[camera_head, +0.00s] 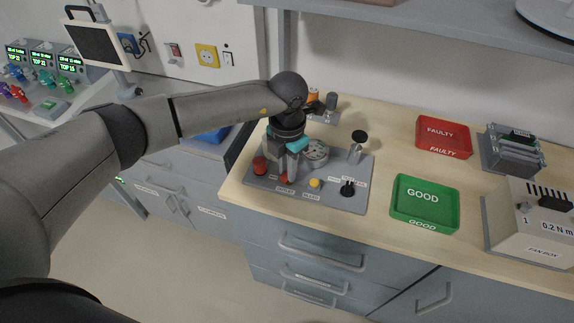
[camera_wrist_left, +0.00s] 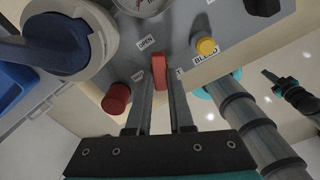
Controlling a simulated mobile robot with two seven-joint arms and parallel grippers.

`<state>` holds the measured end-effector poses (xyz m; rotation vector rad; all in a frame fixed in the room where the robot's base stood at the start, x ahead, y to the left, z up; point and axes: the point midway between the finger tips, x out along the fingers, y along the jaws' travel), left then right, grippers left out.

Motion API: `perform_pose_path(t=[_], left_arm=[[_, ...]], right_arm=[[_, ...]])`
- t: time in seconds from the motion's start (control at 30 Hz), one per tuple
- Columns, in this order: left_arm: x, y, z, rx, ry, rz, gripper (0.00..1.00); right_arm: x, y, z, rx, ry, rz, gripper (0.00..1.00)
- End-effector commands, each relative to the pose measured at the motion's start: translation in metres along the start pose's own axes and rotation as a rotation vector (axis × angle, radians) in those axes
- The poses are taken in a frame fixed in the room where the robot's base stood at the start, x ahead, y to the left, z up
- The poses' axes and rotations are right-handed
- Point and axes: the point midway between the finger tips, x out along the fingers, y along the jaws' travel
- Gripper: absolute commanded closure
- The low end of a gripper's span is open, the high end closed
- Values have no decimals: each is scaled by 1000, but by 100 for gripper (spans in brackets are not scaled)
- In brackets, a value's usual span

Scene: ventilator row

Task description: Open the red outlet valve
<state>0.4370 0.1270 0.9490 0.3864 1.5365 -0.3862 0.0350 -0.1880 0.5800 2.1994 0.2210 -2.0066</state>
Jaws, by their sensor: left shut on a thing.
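The red outlet valve handle (camera_wrist_left: 159,68) stands between the two fingers of my left gripper (camera_wrist_left: 159,100) in the left wrist view. The fingers are shut on it. An OPEN label (camera_wrist_left: 147,42) lies just beyond it to the left, and another label right of the handle is mostly hidden. In the head view my left gripper (camera_head: 285,172) reaches down onto the front of the grey valve panel (camera_head: 325,198), near the OUTLET label, and covers most of the handle.
A dark red round knob (camera_wrist_left: 116,98) sits left of the fingers and a yellow BLEED button (camera_wrist_left: 206,46) sits right. A black knob (camera_head: 347,188), a gauge (camera_head: 316,152), a green GOOD tray (camera_head: 425,223) and a red FAULTY tray (camera_head: 443,121) share the bench.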

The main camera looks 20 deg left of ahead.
Motion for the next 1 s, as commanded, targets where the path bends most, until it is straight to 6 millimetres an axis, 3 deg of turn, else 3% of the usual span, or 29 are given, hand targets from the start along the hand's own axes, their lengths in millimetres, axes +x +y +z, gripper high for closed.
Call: perform_pose_path(t=[0.5, 1.0], left_arm=[[-2, -1, 1, -394, -1, 0, 100], [-2, -2, 2, -501, -2, 0, 100]], right_arm=[[-11, 0, -1, 0, 0, 0, 100], [-14, 0, -1, 0, 0, 0, 100]])
